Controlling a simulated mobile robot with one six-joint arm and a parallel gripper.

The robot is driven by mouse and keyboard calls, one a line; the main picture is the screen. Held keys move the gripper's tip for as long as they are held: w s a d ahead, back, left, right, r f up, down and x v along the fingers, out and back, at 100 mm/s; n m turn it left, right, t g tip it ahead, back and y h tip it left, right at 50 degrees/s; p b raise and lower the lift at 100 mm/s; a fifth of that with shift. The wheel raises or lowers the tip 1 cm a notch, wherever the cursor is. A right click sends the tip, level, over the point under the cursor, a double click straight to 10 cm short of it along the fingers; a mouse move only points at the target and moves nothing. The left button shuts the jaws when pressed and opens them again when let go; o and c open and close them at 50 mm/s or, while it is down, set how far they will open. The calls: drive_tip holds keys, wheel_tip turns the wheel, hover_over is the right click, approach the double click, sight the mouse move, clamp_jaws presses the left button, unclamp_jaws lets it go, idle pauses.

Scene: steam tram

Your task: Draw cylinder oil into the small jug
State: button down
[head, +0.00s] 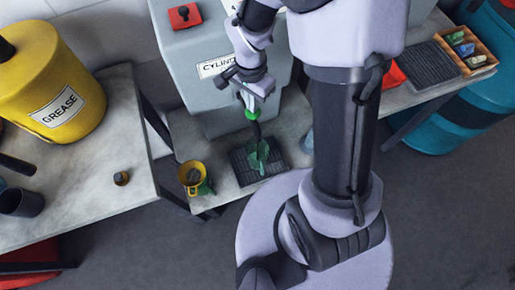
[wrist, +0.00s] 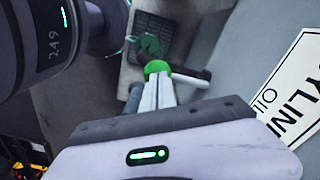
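A grey tank with a "CYLINDER OIL" label (head: 215,66) stands at the back; the label also shows in the wrist view (wrist: 292,95). A green knob (wrist: 157,67) sits at its tap, with a grey bar beside it. My gripper (head: 248,98) is at the tap, its fingers close together against the green knob and seemingly shut on it. Below, a small green jug (head: 259,160) stands on a dark slotted drip tray (head: 240,168); it also shows in the wrist view (wrist: 148,45). A narrow dark shape lies between knob and jug; I cannot tell whether it is spout or oil.
A yellow funnel-like vessel (head: 191,174) stands left of the drip tray. At right are a teal drum (head: 440,125) and a wooden box (head: 452,43).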

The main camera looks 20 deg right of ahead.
drive_tip(key=shift+f+b, duration=0.8)
drive_tip(key=shift+f, duration=0.4)
idle(6.8)
